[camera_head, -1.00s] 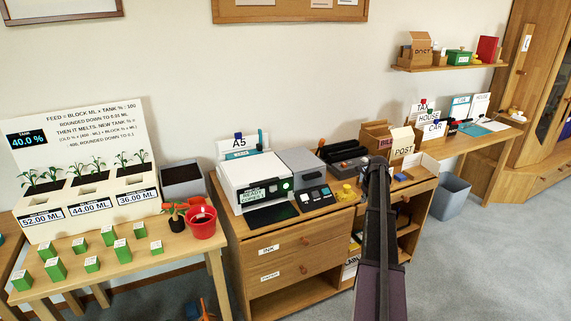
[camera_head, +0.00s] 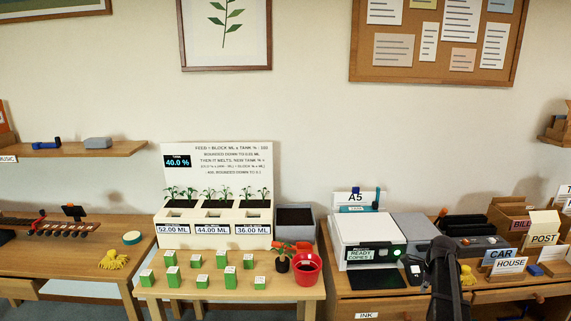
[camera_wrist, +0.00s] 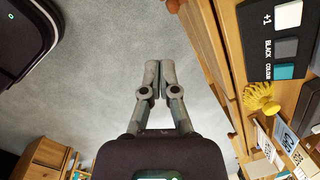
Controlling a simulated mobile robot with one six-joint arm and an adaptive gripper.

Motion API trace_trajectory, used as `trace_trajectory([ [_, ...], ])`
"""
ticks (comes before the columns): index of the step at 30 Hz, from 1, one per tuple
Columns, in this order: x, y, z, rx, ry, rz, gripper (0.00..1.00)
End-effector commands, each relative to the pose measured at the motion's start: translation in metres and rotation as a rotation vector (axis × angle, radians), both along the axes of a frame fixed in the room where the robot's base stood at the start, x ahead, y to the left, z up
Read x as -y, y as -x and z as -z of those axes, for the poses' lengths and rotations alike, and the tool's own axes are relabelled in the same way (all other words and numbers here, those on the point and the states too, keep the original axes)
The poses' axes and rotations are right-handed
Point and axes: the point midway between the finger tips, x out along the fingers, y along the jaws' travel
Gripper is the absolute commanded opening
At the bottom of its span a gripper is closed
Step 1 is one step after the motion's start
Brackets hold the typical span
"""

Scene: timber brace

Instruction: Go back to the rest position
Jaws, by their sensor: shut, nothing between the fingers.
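My gripper (camera_wrist: 158,78) is shut and empty in the wrist view, its two fingers together over the grey carpet. It is beside the front of the wooden desk (camera_wrist: 228,60), with no object between the fingers. In the head view only a dark part of my arm shows at the lower right, in front of the printer desk, and the fingertips cannot be made out there.
The printer (camera_head: 366,240) stands on the desk, with the POST box (camera_head: 543,230) to its right. Left, a table holds a planter (camera_head: 212,222), several green blocks and a red pot (camera_head: 307,268). Carpet below my gripper is clear.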

Motion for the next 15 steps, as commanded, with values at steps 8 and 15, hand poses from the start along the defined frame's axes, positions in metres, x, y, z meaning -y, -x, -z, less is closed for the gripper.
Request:
trace_trajectory([
  [8,-0.106,0.031,-0.02,-0.022,0.062,-0.513,0.0],
  [15,-0.184,0.065,-0.035,-0.036,0.109,-0.952,0.0],
])
